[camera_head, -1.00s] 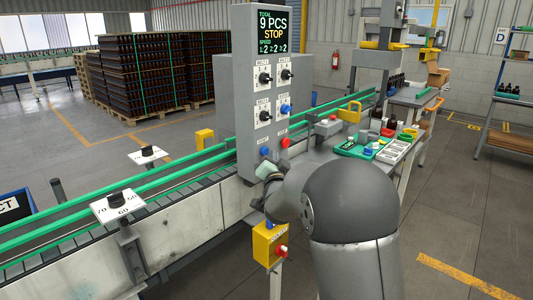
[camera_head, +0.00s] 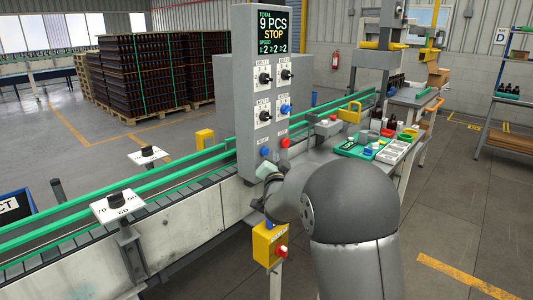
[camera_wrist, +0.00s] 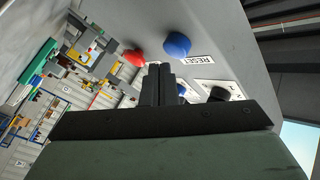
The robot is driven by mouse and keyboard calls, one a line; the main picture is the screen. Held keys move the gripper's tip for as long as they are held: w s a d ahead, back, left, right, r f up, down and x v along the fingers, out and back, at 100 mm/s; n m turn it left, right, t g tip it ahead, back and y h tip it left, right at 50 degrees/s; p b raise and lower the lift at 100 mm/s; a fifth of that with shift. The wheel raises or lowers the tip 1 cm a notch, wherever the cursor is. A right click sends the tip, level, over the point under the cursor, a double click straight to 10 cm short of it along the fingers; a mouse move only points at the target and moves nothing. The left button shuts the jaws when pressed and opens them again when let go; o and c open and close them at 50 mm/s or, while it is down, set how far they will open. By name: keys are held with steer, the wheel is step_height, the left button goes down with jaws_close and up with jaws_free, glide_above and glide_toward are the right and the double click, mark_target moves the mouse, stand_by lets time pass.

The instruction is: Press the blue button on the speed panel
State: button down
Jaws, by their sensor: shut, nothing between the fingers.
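The grey speed panel (camera_head: 246,80) stands beside the conveyor with its display on top reading 9 PCS, STOP. The round blue button (camera_head: 264,152) sits low on its face, left of a red button (camera_head: 285,142). In the wrist view the blue button (camera_wrist: 177,44) is beside a RESET label, with the red button (camera_wrist: 135,56) to its left. My gripper (camera_wrist: 158,69) is shut and empty; its tips show below and between the two buttons in that picture. In the head view its fingertips are hard to make out, just below the blue button. I cannot tell the gap to the panel.
Several black knobs (camera_head: 265,78) and a blue knob (camera_head: 285,109) sit higher on the panel. The green-railed conveyor (camera_head: 120,192) runs left of it. A yellow box with a red button (camera_head: 268,243) is below. A table with trays (camera_head: 360,148) stands to the right.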

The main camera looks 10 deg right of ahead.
steer(key=shift+w+a+f, duration=0.1)
stand_by(0.7)
steer(key=shift+w+a+b, duration=0.2)
steer(key=shift+b, duration=0.35)
steer(key=shift+w+a, duration=0.3)
steer(key=shift+w, duration=0.05)
stand_by(0.5)
steer(key=shift+s+d+b, duration=0.1)
steer(key=shift+b, duration=0.35)
steer(key=shift+s+d+b, duration=0.45)
steer(key=shift+s+b, duration=0.1)
steer(key=shift+b, duration=0.15)
steer(key=shift+s+d, duration=0.1)
